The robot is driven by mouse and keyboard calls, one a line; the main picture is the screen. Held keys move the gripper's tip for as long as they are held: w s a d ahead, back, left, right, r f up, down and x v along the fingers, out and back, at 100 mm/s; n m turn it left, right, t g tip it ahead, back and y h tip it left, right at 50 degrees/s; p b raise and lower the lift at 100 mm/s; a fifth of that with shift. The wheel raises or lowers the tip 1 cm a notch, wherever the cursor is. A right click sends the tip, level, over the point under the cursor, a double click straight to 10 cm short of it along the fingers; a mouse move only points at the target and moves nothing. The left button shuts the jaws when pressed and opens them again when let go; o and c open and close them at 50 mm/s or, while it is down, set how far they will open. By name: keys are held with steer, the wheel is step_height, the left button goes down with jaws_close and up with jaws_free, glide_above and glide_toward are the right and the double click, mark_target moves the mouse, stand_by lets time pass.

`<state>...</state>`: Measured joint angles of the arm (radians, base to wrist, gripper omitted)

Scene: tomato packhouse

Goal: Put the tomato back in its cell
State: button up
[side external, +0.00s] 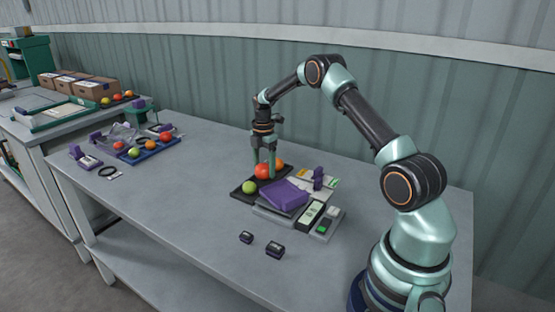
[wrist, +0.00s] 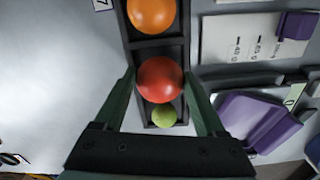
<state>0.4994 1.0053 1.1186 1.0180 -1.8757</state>
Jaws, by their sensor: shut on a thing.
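A red tomato (side external: 263,171) is between the fingers of my gripper (side external: 264,168), over the black celled tray (side external: 237,195). The wrist view also shows the red tomato (wrist: 159,79) between the two green fingers of my gripper (wrist: 158,82), over the middle of the tray (wrist: 158,46). An orange tomato (wrist: 152,14) lies in the cell at one end, and a smaller green tomato (wrist: 164,116) lies at the other end. I cannot tell whether the red tomato touches the cell floor.
A purple block (side external: 284,194) and a grey panel with labels (side external: 332,219) are right beside the tray. Two small dark items (side external: 274,249) lie in front. A blue tray with tomatoes (side external: 138,155) is at the far left. The table between is clear.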

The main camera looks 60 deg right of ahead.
steer(key=shift+f, duration=0.5)
steer(key=o, duration=0.9)
steer(key=shift+c, duration=1.2)
steer(key=shift+r, duration=3.5)
